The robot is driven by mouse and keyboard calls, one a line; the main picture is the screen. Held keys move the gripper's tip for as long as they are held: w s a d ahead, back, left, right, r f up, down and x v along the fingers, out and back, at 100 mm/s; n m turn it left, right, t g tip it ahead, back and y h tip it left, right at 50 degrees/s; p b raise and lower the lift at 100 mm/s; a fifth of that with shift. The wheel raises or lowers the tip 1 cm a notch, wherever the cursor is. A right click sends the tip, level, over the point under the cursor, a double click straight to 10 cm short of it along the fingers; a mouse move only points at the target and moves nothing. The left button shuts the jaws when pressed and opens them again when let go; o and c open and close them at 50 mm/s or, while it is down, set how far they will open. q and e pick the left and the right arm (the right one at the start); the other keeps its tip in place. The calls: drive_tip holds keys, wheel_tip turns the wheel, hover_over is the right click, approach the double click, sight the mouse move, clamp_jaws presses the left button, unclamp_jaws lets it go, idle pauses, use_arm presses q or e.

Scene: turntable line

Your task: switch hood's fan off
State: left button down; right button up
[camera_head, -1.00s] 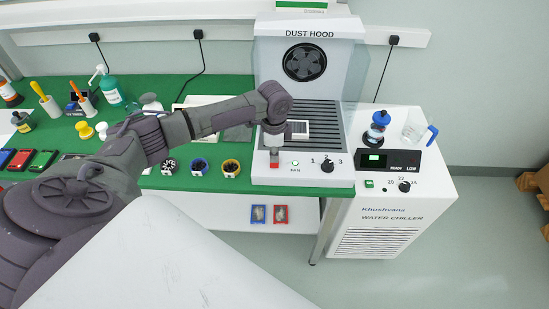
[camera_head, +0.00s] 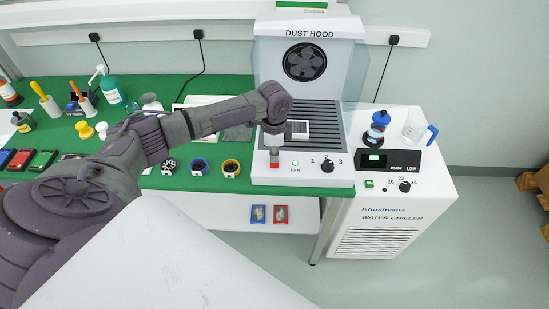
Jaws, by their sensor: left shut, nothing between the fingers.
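The dust hood (camera_head: 262,174) is a white unit on the right end of the green table, with a dark round fan (camera_head: 305,62) in its back panel. Its front strip has a small lit green light (camera_head: 295,163) above the word FAN, and a black dial (camera_head: 327,166) marked 1, 2, 3. A red switch (camera_head: 274,165) shows at the left of the light. My left gripper (camera_head: 274,152) is shut and points down right over the red switch, partly hiding it; I cannot tell whether it touches. My right gripper is not in view.
A water chiller (camera_head: 385,220) stands right of the hood, with a blue-capped bottle (camera_head: 377,128) and a jug (camera_head: 415,128) on top. Several small round pots, bottles and coloured trays stand on the green table (camera_head: 235,85) to the left.

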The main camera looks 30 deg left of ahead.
sight(275, 164)
use_arm(q)
drive_tip(key=shift+f+b, duration=0.5)
drive_tip(key=shift+f, duration=0.75)
idle(0.3)
drive_tip(key=shift+r, duration=0.1)
wheel_tip(275, 164, up, 7)
drive_tip(key=p, duration=0.7)
drive_tip(key=shift+p, duration=0.4)
